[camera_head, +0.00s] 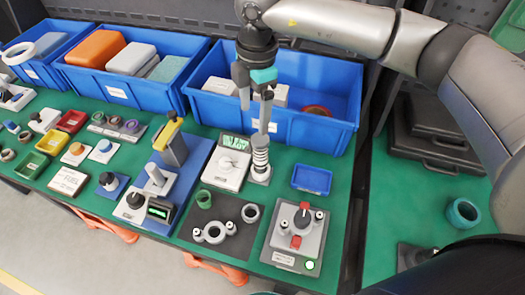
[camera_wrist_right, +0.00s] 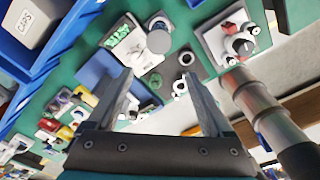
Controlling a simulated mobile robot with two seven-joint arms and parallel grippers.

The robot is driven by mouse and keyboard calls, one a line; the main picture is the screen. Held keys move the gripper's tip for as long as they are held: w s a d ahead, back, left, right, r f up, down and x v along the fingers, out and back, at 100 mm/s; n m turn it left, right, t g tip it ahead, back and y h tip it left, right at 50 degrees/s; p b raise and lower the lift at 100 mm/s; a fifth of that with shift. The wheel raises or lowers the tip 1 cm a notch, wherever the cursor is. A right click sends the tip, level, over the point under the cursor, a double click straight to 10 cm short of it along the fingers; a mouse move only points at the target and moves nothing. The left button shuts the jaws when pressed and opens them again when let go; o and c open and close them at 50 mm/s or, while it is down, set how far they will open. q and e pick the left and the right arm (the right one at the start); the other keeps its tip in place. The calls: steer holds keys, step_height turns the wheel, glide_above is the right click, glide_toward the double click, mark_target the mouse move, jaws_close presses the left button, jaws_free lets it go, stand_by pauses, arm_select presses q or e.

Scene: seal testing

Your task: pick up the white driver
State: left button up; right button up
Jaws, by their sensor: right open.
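What looks like the white driver (camera_head: 260,158) stands upright on the green table, with a ribbed pale body and a darker grey top. In the right wrist view its round grey top (camera_wrist_right: 158,41) shows beyond the fingertips, roughly centred between them. My right gripper (camera_head: 255,112) is open and points down above the driver, apart from it as far as I can tell. The right wrist view shows its two fingers (camera_wrist_right: 160,80) spread with nothing between them. My left gripper is not in view.
A white device with a dial (camera_head: 229,164) stands close left of the driver. A small blue tray (camera_head: 312,179) lies to its right. A blue bin (camera_head: 327,128) is behind it. A grey device with red parts (camera_head: 296,236) and a dark mat (camera_head: 219,221) are in front.

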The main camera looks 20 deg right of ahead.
mark_target(261, 140)
steer(key=shift+w+d+f+h, duration=0.15)
steer(key=shift+d+f+h, duration=0.1)
steer(key=shift+d, duration=0.2)
steer(key=shift+w+d+f+h, duration=0.1)
steer(key=shift+d+f+h, duration=0.1)
steer(key=shift+d, duration=0.2)
step_height(261, 140, down, 8)
steer(key=shift+a+r, duration=0.1)
steer(key=shift+w+f, duration=0.1)
steer(key=shift+f, duration=3)
steer(key=shift+r, duration=0.1)
jaws_close()
